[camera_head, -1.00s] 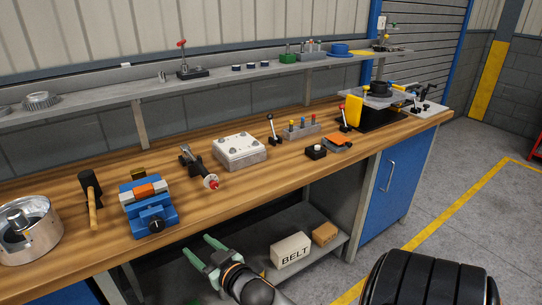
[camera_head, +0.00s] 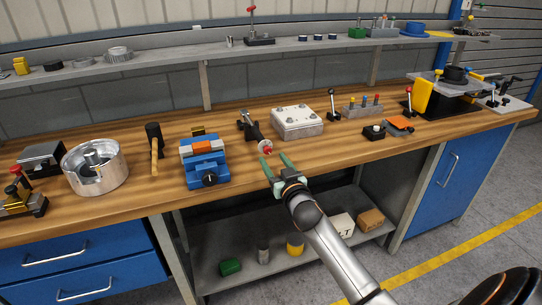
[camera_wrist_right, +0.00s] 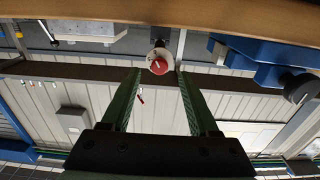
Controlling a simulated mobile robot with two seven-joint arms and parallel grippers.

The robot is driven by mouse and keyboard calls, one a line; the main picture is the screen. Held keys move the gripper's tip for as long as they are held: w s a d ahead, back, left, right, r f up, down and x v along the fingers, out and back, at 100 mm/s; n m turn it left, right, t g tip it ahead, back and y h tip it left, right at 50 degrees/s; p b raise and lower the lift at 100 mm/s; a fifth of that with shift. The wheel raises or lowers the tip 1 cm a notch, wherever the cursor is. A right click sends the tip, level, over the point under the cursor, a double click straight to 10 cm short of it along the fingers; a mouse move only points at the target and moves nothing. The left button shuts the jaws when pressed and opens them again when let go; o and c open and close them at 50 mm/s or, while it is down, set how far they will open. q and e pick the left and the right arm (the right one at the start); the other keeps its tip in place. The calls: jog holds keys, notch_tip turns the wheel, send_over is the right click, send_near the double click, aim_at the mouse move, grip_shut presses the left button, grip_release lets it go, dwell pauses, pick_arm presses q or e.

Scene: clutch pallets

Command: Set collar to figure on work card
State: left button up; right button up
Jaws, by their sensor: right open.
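A dark spindle device (camera_head: 250,128) lies on the bench, with a pale round collar (camera_head: 265,147) and a red end facing the front edge. In the right wrist view the collar (camera_wrist_right: 152,67) shows as a pale ring around the red end (camera_wrist_right: 159,64). My right gripper (camera_head: 277,164) is open and empty at the bench's front edge, just in front of the collar. In the right wrist view its fingers (camera_wrist_right: 158,76) point toward the collar, which appears centred between and beyond the tips. I cannot make out a work card or any figure. My left gripper is not in view.
A blue vise (camera_head: 207,170) stands left of the spindle device, and a white block with bolts (camera_head: 297,121) stands to its right. A hammer (camera_head: 154,148) and a metal bowl (camera_head: 95,170) are further left. A lower shelf (camera_head: 208,270) holds boxes.

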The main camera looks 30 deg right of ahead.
aim_at(268, 152)
jog(key=shift+x, duration=1.65)
jog(key=shift+c, duration=0.2)
grip_shut()
